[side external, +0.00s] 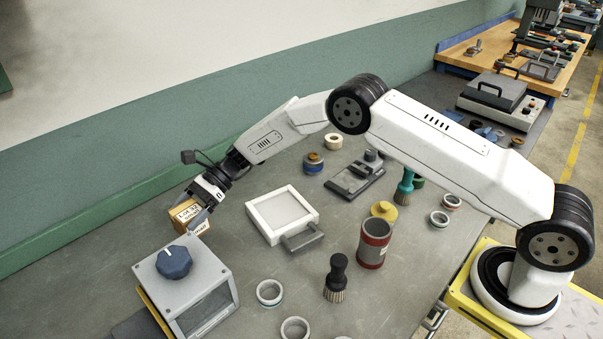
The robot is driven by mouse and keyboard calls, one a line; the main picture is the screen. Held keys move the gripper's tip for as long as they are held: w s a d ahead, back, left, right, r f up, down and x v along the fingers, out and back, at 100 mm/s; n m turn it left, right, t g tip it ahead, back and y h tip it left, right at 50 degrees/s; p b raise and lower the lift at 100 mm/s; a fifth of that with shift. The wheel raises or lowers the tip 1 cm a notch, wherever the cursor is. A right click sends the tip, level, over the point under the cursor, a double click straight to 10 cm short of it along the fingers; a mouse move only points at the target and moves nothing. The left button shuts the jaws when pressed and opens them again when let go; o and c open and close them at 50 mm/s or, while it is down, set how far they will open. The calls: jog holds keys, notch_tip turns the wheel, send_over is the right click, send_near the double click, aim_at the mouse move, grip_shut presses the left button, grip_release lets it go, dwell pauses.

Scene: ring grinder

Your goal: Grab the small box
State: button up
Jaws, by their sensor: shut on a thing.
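The small box (183,216) is brown cardboard with a white printed label. It is at the left of the side external view, behind the grey machine with the blue knob. My gripper (201,213) reaches down to it from the upper right and is shut on it. The fingers hide part of the box's right side. I cannot tell whether the box touches the table or is held a little above it.
A grey machine with a blue knob (187,283) stands close in front of the box. A white-framed tray (258,229) lies to the right. Rings, brushes, a red-and-grey canister (374,245) and a dark fixture (353,180) stand further right. The table left of the box is clear.

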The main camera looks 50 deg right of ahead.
jog(key=s+d+r, duration=0.4)
jog(key=s+r, duration=0.5)
jog(key=s, duration=0.4)
jog(key=shift+d+r, duration=0.35)
jog(key=shift+d, duration=0.05)
dwell(0.4)
